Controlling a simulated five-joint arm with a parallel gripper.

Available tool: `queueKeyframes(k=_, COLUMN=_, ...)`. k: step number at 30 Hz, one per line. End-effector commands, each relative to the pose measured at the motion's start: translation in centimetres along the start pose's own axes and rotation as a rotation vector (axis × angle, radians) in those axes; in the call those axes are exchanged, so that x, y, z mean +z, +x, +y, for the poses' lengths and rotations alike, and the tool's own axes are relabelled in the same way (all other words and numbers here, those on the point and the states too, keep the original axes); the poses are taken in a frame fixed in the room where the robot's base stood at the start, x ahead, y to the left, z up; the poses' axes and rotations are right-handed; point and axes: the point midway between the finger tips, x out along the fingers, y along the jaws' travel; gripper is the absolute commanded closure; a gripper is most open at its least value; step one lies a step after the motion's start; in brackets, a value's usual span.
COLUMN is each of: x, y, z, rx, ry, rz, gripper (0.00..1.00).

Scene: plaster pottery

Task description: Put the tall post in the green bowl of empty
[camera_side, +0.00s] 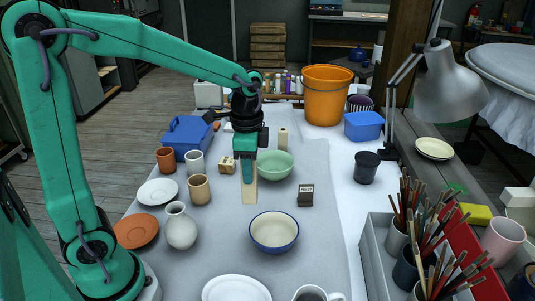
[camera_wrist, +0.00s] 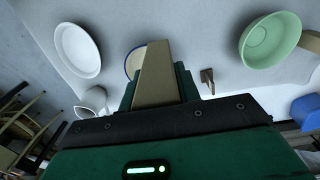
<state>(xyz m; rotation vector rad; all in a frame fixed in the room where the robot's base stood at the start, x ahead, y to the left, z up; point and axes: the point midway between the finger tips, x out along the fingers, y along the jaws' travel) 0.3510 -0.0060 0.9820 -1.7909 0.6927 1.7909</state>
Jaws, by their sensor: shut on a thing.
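My gripper (camera_side: 246,168) points down and is shut on a tall beige post (camera_side: 249,191). The post hangs upright below the jaws, in front of the green bowl and behind the cream bowl in the side view. In the wrist view the post (camera_wrist: 156,75) juts out between the jaws. The green bowl (camera_side: 282,167) is just behind and right of my gripper, partly hidden by it. In the wrist view the green bowl (camera_wrist: 270,40) is at upper right and its visible inside looks empty. Whether the post's lower end touches the table I cannot tell.
A blue-rimmed cream bowl (camera_side: 274,231) stands in front, a small dark stand (camera_side: 306,195) to the right. Another beige post (camera_side: 283,139) stands behind the green bowl. A wooden block (camera_side: 227,164) and tan cup (camera_side: 199,189) are left. Grey cloth around the dark stand is clear.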

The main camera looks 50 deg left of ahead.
Motion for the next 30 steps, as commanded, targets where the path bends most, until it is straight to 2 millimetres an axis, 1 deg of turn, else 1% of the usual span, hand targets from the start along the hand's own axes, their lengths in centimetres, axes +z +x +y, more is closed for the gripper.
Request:
queueKeyframes(k=5, x=-0.3, y=-0.2, z=-0.4, rx=-0.002, ry=0.001, rz=0.002, gripper=1.0)
queueKeyframes(k=11, x=-1.6, y=-0.6, z=-1.8, rx=-0.001, ry=0.005, rz=0.002, gripper=1.0)
queueKeyframes(k=17, x=-3.7, y=-1.2, z=-4.3, rx=-0.001, ry=0.013, rz=0.001, gripper=1.0)
queueKeyframes(k=24, x=-6.6, y=-1.8, z=-8.1, rx=0.0, ry=0.026, rz=0.0, gripper=1.0)
queueKeyframes(k=30, x=-8.7, y=-2.0, z=-10.9, rx=-0.001, ry=0.036, rz=0.001, gripper=1.0)
